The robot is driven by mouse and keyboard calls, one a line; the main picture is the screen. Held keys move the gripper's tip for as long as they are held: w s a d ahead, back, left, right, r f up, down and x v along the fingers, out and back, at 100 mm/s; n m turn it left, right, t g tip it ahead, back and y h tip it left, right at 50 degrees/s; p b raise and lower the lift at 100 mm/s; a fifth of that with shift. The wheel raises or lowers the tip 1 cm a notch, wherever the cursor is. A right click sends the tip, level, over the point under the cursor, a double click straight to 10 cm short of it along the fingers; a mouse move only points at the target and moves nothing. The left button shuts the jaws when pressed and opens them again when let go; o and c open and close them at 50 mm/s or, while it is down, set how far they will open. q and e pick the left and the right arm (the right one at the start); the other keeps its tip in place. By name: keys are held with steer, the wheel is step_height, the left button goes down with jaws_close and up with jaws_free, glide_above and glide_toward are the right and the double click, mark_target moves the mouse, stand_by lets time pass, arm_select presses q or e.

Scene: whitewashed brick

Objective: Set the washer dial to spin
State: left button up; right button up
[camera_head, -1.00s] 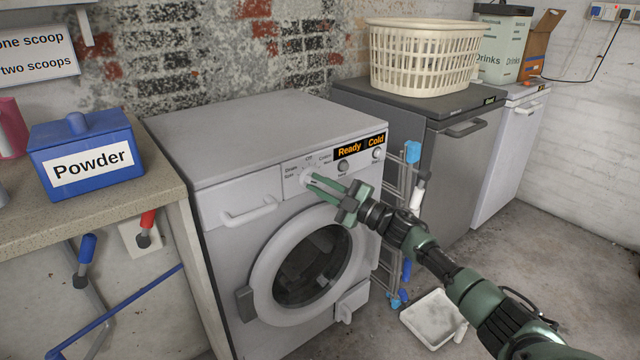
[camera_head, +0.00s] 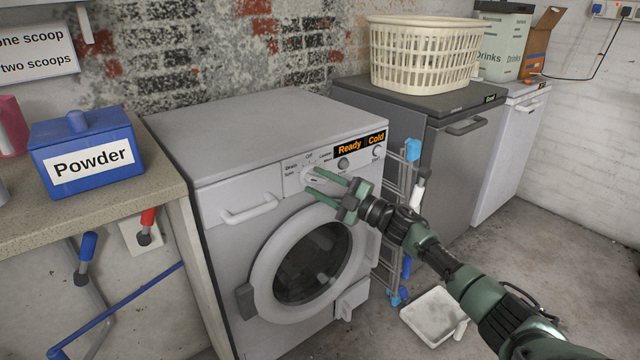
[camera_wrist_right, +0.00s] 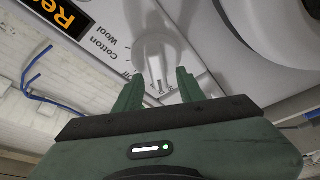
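The white washer (camera_head: 225,170) stands in the middle of the head view with its round door closed. Its display (camera_head: 360,145) reads "Ready" and "Cold". The white program dial (camera_head: 309,175) sits left of the display, partly behind my gripper; labels around it include Off and Cotton. In the wrist view the dial (camera_wrist_right: 156,52) shows just beyond the fingertips, with Cotton and Wool printed to its left. My right gripper (camera_head: 311,182) is open, its two fingers apart and pointing at the dial. I cannot tell whether they touch it. My left gripper is not in view.
A counter at left holds a blue Powder box (camera_head: 88,158). A dark grey appliance (camera_head: 405,110) with a laundry basket (camera_head: 424,55) stands right of the washer. A folded rack (camera_head: 408,190) and a white tray (camera_head: 433,316) are near my right arm.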

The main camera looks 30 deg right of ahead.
steer(key=v, duration=0.8)
steer(key=shift+p, duration=0.45)
steer(key=shift+w, duration=0.1)
